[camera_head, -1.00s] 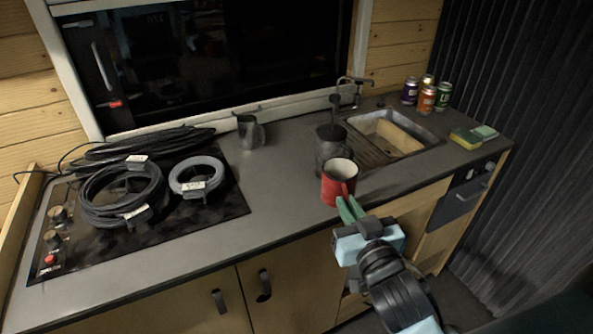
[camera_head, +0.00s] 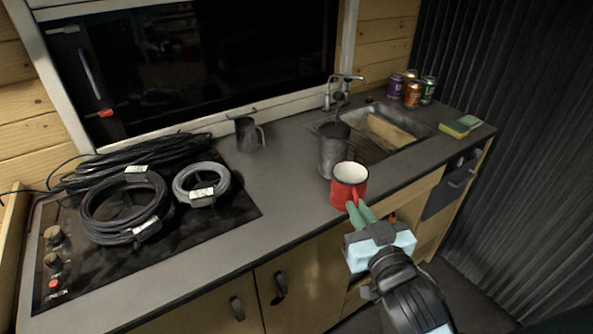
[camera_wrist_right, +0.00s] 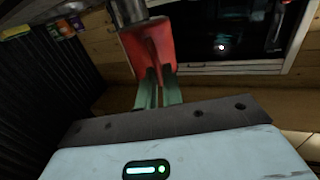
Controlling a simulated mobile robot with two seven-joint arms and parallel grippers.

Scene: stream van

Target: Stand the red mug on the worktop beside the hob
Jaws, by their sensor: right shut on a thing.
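The red mug (camera_head: 348,185), white inside with a dark rim, is upright near the worktop's front edge, right of the hob. My right gripper (camera_head: 362,212) is shut on its handle, on the near side. The mug also shows in the right wrist view (camera_wrist_right: 148,48), with the green fingers (camera_wrist_right: 158,92) at its handle. I cannot tell whether its base touches the worktop. The black hob (camera_head: 225,215) is at the left, and bare worktop (camera_head: 285,195) lies between it and the mug. My left gripper is not in view.
Coiled cables (camera_head: 125,208) lie on the hob. A grey metal mug (camera_head: 246,135) stands behind the bare worktop. A tall grey metal jug (camera_head: 332,150) stands close behind the red mug. The sink (camera_head: 408,125), several cans (camera_head: 412,95) and a sponge (camera_head: 455,129) are at the right.

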